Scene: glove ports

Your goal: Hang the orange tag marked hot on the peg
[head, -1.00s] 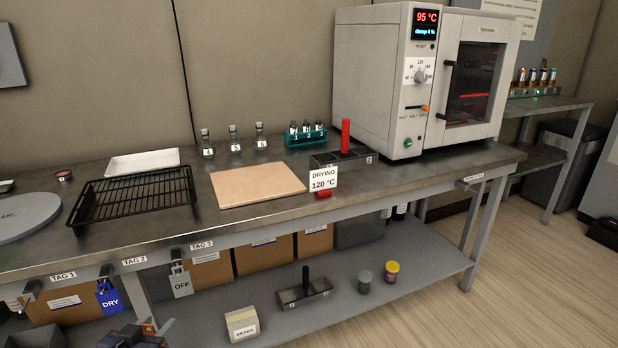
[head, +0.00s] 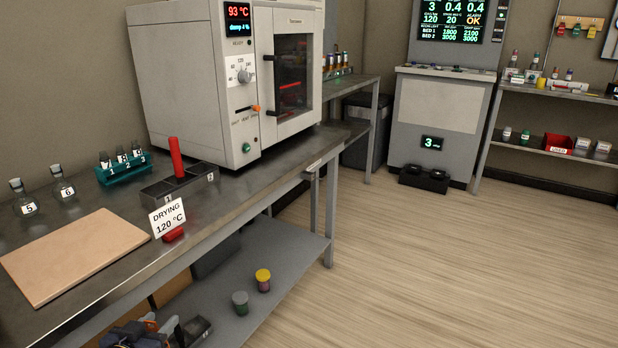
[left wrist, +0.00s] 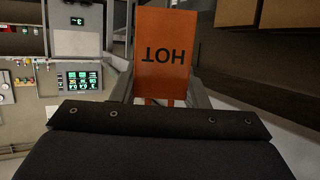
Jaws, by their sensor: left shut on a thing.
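The orange tag (left wrist: 165,55), marked HOT, shows upside down in the left wrist view. My left gripper (left wrist: 166,100) is shut on it, with a grey finger at each side. In the head view only part of my left gripper (head: 148,334) shows at the bottom left edge, below the bench top. A small labelled fitting (head: 313,167), which looks like a peg or hook mount, is on the bench's front edge near its right corner. It is well up and to the right of the gripper in the picture. Its label is too small to read. My right gripper is not in view.
The oven (head: 200,85) stands on the bench (head: 225,195). A rack with a red post (head: 176,160), a DRYING 120 °C sign (head: 167,217) and a tan board (head: 70,255) are along it. Jars (head: 263,280) stand on the lower shelf. The floor (head: 430,260) at right is clear.

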